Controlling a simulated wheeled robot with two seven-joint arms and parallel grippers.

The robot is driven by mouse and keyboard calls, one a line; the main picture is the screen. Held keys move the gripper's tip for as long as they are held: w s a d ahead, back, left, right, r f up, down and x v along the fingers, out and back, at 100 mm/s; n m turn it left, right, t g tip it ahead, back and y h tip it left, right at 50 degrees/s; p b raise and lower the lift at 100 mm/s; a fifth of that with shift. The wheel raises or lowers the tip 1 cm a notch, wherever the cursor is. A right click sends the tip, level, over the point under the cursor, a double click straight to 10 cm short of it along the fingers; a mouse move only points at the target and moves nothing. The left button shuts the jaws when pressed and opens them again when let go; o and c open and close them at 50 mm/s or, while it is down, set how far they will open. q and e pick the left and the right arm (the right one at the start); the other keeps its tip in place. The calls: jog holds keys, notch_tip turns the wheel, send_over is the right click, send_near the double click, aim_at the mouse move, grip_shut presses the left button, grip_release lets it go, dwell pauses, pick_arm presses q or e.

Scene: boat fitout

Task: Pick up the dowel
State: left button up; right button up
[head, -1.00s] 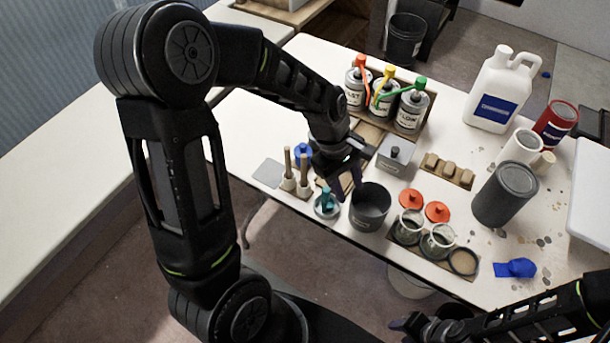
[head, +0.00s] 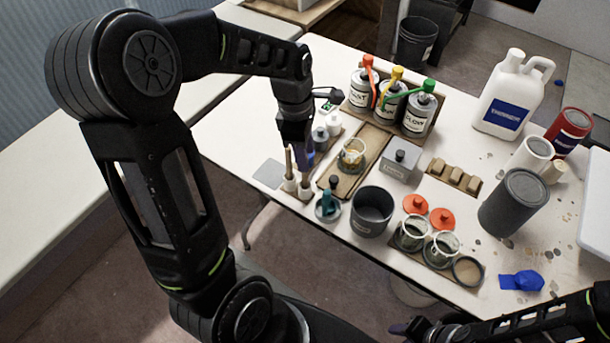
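Two wooden dowels stand upright in small white holders near the table's left front edge. The left dowel (head: 289,162) is in clear view. The right dowel (head: 306,182) shows only at its lower part; my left gripper (head: 304,163) covers its top. My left gripper points down at that right dowel, with its dark fingers beside or around it. I cannot tell whether the fingers touch it or how far apart they are. My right gripper (head: 402,328) is low at the bottom edge, away from the dowels, and its opening is unclear.
A teal-handled item in a small dish (head: 327,206) and a dark grey pot (head: 372,211) stand right of the dowels. Small lidded bottles (head: 333,123) stand just behind. Labelled bottles with coloured nozzles (head: 390,104) stand farther back. A grey square (head: 269,174) lies flat on the left.

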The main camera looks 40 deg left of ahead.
aim_at(305, 177)
pick_arm(q)
jog(key=shift+f, duration=0.35)
jog(key=shift+w+d+f+p, duration=0.1)
jog(key=shift+f+p, duration=0.15)
jog(key=shift+f, duration=1.1)
jog(key=shift+d+f+p, duration=0.1)
jog(key=shift+f+p, duration=0.15)
jog(key=shift+f, duration=1.05)
grip_shut()
